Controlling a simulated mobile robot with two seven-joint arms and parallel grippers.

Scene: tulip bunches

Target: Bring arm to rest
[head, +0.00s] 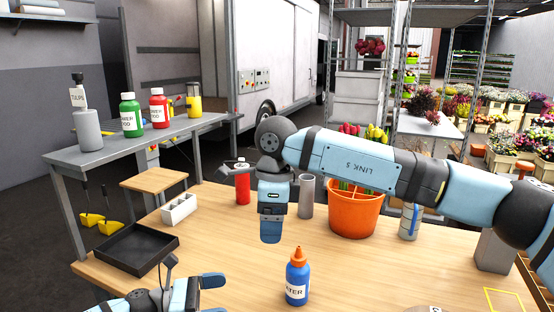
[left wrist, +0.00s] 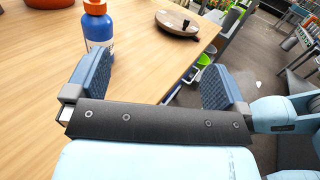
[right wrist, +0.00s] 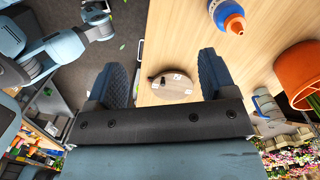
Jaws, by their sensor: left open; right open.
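My right arm reaches in from the right in the head view, and its gripper (head: 271,238) points down above the table (head: 230,275), behind and left of the blue bottle with an orange cap (head: 297,283). In the right wrist view the right gripper (right wrist: 163,82) has its fingers wide apart with nothing between them. My left gripper (head: 200,284) is low at the front edge in the head view, partly cut off. In the left wrist view the left gripper (left wrist: 156,85) is open and empty, with the blue bottle (left wrist: 97,30) beyond its left finger.
An orange bucket (head: 353,217) with tulips stands behind my right forearm. A round wooden board (left wrist: 178,24) lies near the edge. The table's middle is mostly clear.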

